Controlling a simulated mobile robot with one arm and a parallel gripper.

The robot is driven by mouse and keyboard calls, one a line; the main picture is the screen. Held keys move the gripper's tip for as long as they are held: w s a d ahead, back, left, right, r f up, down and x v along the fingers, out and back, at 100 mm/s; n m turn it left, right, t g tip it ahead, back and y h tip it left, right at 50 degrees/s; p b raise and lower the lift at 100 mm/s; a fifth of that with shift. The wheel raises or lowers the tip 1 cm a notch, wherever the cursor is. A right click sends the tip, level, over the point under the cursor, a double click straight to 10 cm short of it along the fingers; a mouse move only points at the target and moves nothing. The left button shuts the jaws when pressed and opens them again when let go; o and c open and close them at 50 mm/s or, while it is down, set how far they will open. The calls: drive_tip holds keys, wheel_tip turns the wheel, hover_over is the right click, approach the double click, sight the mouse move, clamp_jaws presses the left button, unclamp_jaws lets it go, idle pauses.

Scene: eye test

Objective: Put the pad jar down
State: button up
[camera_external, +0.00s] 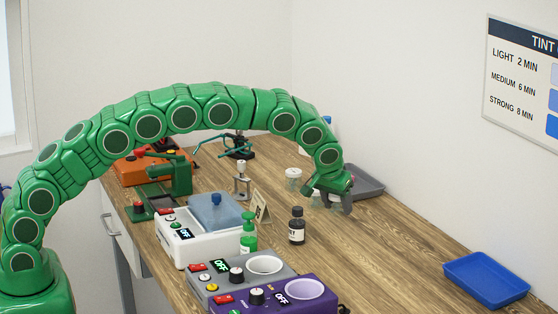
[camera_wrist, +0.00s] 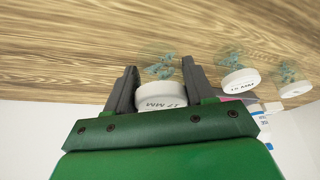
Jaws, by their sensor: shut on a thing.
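My gripper (camera_external: 328,198) is over the far middle of the wooden bench. In the wrist view, my gripper (camera_wrist: 160,68) has its two dark fingers on either side of a jar with a white lid (camera_wrist: 161,95) marked "17 MM". The jar is clear, with small teal pieces showing beyond the lid. I take it to be the pad jar. In the external view the hand partly hides it, and I cannot tell whether its base touches the bench. Two similar jars stand apart to the right in the wrist view: one marked "15 MM" (camera_wrist: 240,80) and another (camera_wrist: 295,89).
A grey tray (camera_external: 369,184) lies just behind my gripper. A dark bottle (camera_external: 297,228), a green pump bottle (camera_external: 248,235) and several boxy devices, one purple (camera_external: 275,296), stand in front and left. A blue tray (camera_external: 486,280) lies at right; bench between is clear.

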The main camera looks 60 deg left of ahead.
sight(338, 213)
drive_tip(key=shift+w+f, duration=0.1)
drive_tip(key=shift+f, duration=1.45)
drive_tip(key=shift+f, duration=0.15)
drive_tip(key=o, duration=1)
drive_tip(key=shift+o, duration=0.2)
drive_tip(key=v, duration=1.1)
drive_tip(key=shift+s+d+r, duration=0.1)
drive_tip(key=shift+s+r, duration=0.2)
drive_tip(key=shift+r, duration=0.35)
